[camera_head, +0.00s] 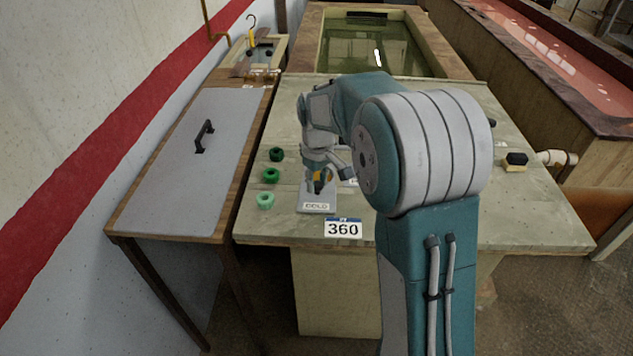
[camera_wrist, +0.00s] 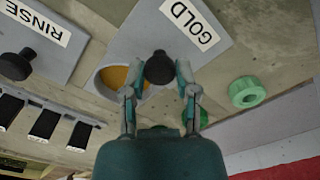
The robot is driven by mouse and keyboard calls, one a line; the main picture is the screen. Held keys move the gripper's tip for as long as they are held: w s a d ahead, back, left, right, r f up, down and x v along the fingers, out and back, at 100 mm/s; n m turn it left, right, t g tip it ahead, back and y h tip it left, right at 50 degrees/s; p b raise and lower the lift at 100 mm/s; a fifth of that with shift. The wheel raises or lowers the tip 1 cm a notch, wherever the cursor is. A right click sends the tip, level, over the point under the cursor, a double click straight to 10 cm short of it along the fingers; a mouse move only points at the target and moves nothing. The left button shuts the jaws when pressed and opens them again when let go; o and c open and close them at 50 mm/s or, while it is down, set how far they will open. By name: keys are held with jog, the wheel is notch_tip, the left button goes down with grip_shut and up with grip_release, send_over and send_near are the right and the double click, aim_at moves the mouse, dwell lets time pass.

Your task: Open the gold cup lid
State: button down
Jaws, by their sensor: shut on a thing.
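The grey plate labelled GOLD (camera_head: 317,207) lies near the front of the bench; its label also shows in the wrist view (camera_wrist: 190,24). My gripper (camera_wrist: 159,74) is over this plate, its two fingers shut on a dark round knob (camera_wrist: 159,66). Beside the knob, a round opening with a gold-coloured inside (camera_wrist: 113,77) is partly uncovered. In the head view, my gripper (camera_head: 319,183) is small, with a bit of gold colour at its fingers. The lid under the knob is mostly hidden, so I cannot tell its tilt.
A plate labelled RINSE (camera_wrist: 38,28) with a black knob (camera_wrist: 15,65) lies beside the GOLD one. Several green round pieces stand left of the GOLD plate, including a light green one (camera_head: 265,200). A 360 sign (camera_head: 343,228) is at the bench's front edge. A liquid-filled tank (camera_head: 365,45) lies behind.

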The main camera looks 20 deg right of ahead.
aim_at(316, 183)
jog(key=shift+w+f, duration=0.1)
jog(key=shift+c, duration=1.9)
grip_release()
notch_tip(316, 183, up, 12)
jog(key=shift+w+a, duration=0.1)
